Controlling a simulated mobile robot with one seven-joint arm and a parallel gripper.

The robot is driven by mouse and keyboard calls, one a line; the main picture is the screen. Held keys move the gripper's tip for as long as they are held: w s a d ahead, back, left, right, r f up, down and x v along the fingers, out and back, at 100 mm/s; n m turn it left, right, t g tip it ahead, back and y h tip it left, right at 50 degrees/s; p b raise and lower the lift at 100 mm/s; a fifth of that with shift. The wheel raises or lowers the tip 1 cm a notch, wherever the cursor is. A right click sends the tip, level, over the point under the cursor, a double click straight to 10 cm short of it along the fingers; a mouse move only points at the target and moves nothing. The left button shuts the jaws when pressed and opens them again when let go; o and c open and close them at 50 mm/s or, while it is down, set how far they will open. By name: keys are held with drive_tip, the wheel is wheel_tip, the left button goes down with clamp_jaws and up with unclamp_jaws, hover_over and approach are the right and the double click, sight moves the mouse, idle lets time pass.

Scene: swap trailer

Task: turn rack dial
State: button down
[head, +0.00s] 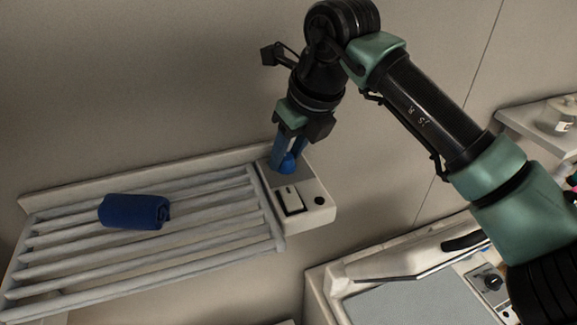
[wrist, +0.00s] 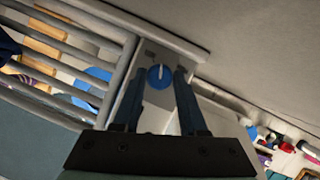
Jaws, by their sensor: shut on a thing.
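The rack (head: 215,207) is a pale slatted shelf on the wall, with a control box (head: 312,190) at its right end. The blue round dial (head: 289,165) sits on top of this box near the wall. In the wrist view the dial (wrist: 155,82) shows a pale pointer line running roughly up the picture. My gripper (head: 288,152) points down at the dial, its blue fingers on either side of it. It is shut on the dial; the fingers partly hide it in the head view.
A rolled dark blue towel (head: 130,212) lies on the slats. A rocker switch (head: 291,201) and a small black knob (head: 320,200) are on the control box. A pale appliance (head: 400,262) stands below right. A small shelf (head: 530,125) with a bottle is at far right.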

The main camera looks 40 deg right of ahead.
drive_tip(key=m+b, duration=0.1)
drive_tip(key=m+h+b, duration=0.1)
drive_tip(key=b, duration=0.1)
drive_tip(key=m+b, duration=0.1)
drive_tip(key=shift+a+f+m+h, duration=0.1)
drive_tip(key=shift+f+m+h, duration=0.2)
drive_tip(key=shift+m, duration=0.1)
drive_tip(key=m+b, duration=0.1)
drive_tip(key=b, duration=0.1)
drive_tip(key=m+h+b, duration=0.1)
drive_tip(key=m+b, duration=0.1)
drive_tip(key=shift+w+a+r+m, duration=0.1)
drive_tip(key=shift+r+m, duration=0.05)
drive_tip(key=shift+m, duration=0.15)
drive_tip(key=m+g+h+b, duration=0.1)
drive_tip(key=m, duration=0.1)
drive_tip(key=m+g+b, duration=0.1)
drive_tip(key=m+b, duration=0.1)
drive_tip(key=m, duration=0.1)
drive_tip(key=shift+a+r+h, duration=0.1)
drive_tip(key=shift+r+h, duration=0.1)
drive_tip(key=shift+h, duration=0.2)
drive_tip(key=shift+m+b, duration=0.3)
drive_tip(key=shift+c, duration=2.3)
unclamp_jaws()
